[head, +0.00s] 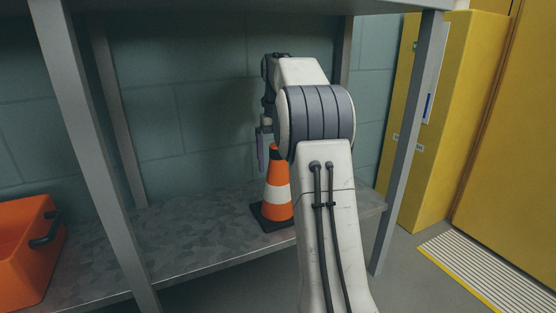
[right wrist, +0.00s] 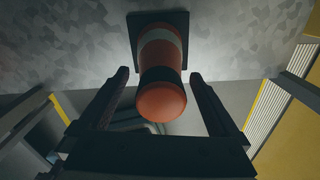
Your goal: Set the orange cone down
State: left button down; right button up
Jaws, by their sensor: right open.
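The orange cone (head: 277,192) has a white band and a dark square base. It stands upright on the grey lower shelf (head: 190,236) in the head view, partly hidden by my right arm. My right gripper (head: 262,150) is just above and to the left of the cone's top there. In the right wrist view, the cone (right wrist: 162,85) shows between the two open fingers of my right gripper (right wrist: 158,80), with a gap on each side. Its base rests against the speckled shelf surface. My left gripper is not in view.
An orange crate (head: 22,255) with a dark handle sits at the shelf's left. Grey shelf posts (head: 95,150) stand in front and at the right (head: 405,150). A yellow cabinet (head: 440,120) stands to the right. The shelf between crate and cone is clear.

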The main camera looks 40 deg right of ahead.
notch_tip(320, 180, up, 7)
jog(key=p, duration=0.4)
jog(key=shift+f+p, duration=0.15)
jog(key=shift+p, duration=0.25)
jog(key=shift+r, duration=0.55)
jog(key=s+a+f+n, duration=0.1)
jog(key=a+f+n, duration=0.1)
jog(key=a+n, duration=0.8)
jog(key=s+a+f+n, duration=0.1)
jog(key=a+f+n, duration=0.1)
jog(key=a+n, duration=0.75)
jog(key=s+a+f+n, duration=0.2)
jog(key=s+a+n, duration=0.25)
jog(key=a, duration=0.25)
jog(key=s+a+f+n, duration=0.2)
jog(key=s+a+n, duration=0.2)
jog(key=a+n, duration=0.25)
jog(key=s+a+f+n, duration=0.2)
jog(key=s+f+n, duration=0.2)
jog(key=s+n, duration=0.4)
jog(key=s+a+f+n+y, duration=0.1)
jog(key=s+f+n, duration=0.3)
jog(key=s+n, duration=0.5)
jog(key=shift+a, duration=0.9)
